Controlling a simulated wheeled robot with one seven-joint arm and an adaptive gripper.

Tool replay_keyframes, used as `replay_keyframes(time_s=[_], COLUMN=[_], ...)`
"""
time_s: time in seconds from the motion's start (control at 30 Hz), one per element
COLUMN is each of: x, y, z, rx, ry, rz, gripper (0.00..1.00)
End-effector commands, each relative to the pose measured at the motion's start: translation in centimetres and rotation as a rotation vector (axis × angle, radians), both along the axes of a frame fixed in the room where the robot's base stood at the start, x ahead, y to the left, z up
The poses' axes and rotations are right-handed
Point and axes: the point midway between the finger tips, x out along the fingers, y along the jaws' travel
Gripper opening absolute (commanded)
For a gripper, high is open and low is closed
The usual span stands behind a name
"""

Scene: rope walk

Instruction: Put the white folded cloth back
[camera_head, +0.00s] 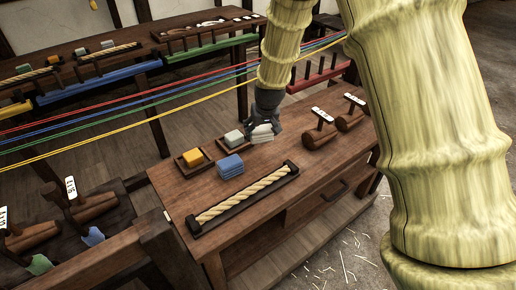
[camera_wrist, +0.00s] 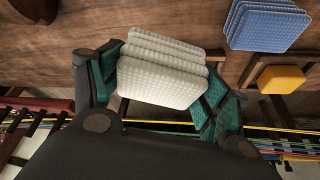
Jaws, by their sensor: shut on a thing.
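The white folded cloth (camera_head: 262,135) is a small stack of textured layers, seen over the far part of the wooden bench (camera_head: 290,165). My gripper (camera_head: 262,122) points down and is shut on it. In the wrist view the white cloth (camera_wrist: 162,72) sits between the green finger pads of my gripper (camera_wrist: 165,92). I cannot tell whether the cloth touches the bench. A blue folded cloth (camera_head: 229,167) lies on the bench to the left and nearer; it also shows in the wrist view (camera_wrist: 268,25).
A rope in a dark holder (camera_head: 245,198) lies along the near side. Tagged wooden tools (camera_head: 320,132) lie right. Coloured strands (camera_head: 120,108) stretch behind.

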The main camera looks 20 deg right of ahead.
Motion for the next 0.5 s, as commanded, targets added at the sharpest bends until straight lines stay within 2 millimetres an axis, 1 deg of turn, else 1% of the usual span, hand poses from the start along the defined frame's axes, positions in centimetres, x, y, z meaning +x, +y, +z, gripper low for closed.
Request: replay_keyframes(time_s=[0.1, 0.3, 0.5], x=[0.0, 0.1, 0.1], y=[0.3, 0.6, 0.4], z=[-1.8, -4.2, -5.0], rx=[0.001, 0.0, 0.001], ry=[0.004, 0.003, 0.001], rz=[0.004, 0.009, 0.006], gripper=[0.37, 0.37, 0.37])
